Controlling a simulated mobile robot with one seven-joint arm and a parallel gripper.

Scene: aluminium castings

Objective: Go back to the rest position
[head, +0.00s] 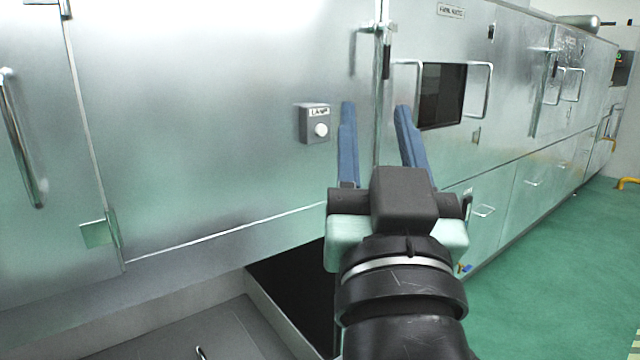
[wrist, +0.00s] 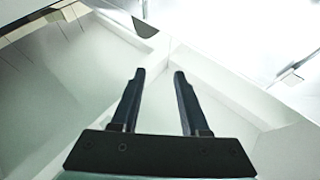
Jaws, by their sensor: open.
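My gripper (head: 376,106) is in the right half of the head view, raised in front of a row of metal cabinets. Its two blue fingers are apart, with nothing between them. In the wrist view my gripper (wrist: 160,74) also shows two dark, separated fingers with empty space between them. No held object shows in either view.
Metal cabinets (head: 220,90) run along the left and back. A small box with a round white button (head: 321,130) is left of my fingers. A door handle (head: 22,140) sticks out at far left. A dark opening (head: 290,290) lies below. Green floor (head: 560,260) is clear at right.

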